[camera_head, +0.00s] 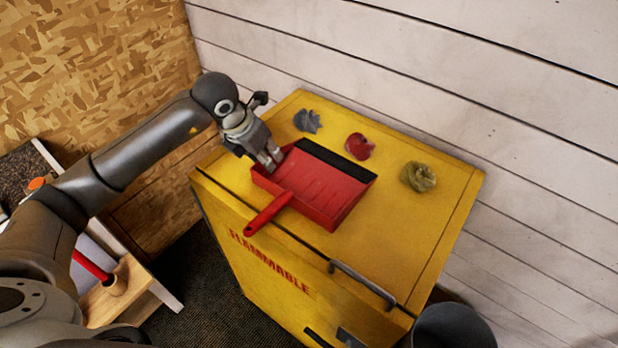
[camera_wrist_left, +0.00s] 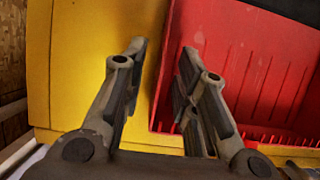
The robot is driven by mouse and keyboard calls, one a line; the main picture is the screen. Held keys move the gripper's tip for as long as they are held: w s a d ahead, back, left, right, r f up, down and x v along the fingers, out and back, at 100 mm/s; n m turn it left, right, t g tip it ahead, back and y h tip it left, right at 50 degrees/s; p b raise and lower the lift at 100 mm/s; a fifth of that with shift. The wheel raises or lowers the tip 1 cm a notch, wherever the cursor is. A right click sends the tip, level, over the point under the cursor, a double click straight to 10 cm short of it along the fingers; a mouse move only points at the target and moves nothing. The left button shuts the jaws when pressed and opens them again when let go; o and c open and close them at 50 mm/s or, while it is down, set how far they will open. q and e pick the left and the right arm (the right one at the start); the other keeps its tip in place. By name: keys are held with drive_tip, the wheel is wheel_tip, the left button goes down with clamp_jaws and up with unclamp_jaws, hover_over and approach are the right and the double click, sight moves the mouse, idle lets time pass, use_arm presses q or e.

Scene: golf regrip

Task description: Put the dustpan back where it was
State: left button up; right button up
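The red dustpan (camera_head: 318,190) lies on top of the yellow cabinet (camera_head: 400,240). Its handle (camera_head: 268,213) points toward the cabinet's front edge and its dark lip faces the wall. My left gripper (camera_head: 269,160) is at the dustpan's left rim. In the left wrist view, the fingers of my left gripper (camera_wrist_left: 160,65) are apart, with yellow cabinet top and the left side wall of the red dustpan (camera_wrist_left: 235,75) showing between them. The right finger is over the pan's inside. I cannot tell whether either finger touches the wall. My right gripper is not in view.
A grey crumpled rag (camera_head: 308,121), a red one (camera_head: 359,146) and an olive one (camera_head: 418,177) lie behind the dustpan. A dark bin (camera_head: 452,328) stands at the lower right. The cabinet top is clear right of the dustpan. White planks rise behind the cabinet.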

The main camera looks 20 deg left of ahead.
use_arm(q)
drive_tip(key=shift+w+d+f, duration=0.1)
drive_tip(key=shift+w+f, duration=0.1)
drive_tip(key=shift+f, duration=0.3)
clamp_jaws()
drive_tip(key=shift+r, duration=0.2)
